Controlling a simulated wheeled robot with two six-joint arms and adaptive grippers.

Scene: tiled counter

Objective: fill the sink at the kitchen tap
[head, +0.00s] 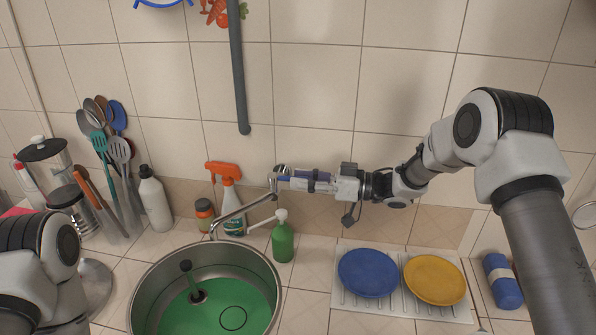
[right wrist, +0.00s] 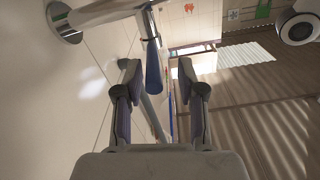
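The steel sink (head: 146,281) has a green bottom; a dark upright stem on a round base (head: 187,270) stands in it, with a dark ring beside it. The chrome tap spout (head: 240,211) reaches down-left over the sink's back rim; I see no stream from it. My right gripper (head: 277,179) is at the tap body, hiding part of it. In the right wrist view the tap (right wrist: 108,12) shows with its blue lever (right wrist: 153,68) between the spread fingertips (right wrist: 158,72); contact is unclear. My left gripper is out of view.
A green soap bottle (head: 283,243), an orange-topped spray bottle (head: 230,195) and a small jar (head: 205,214) stand close behind the sink. Blue (head: 368,272) and yellow (head: 435,280) plates lie on a rack at right. Utensils (head: 112,150) and a white bottle (head: 155,203) stand at left.

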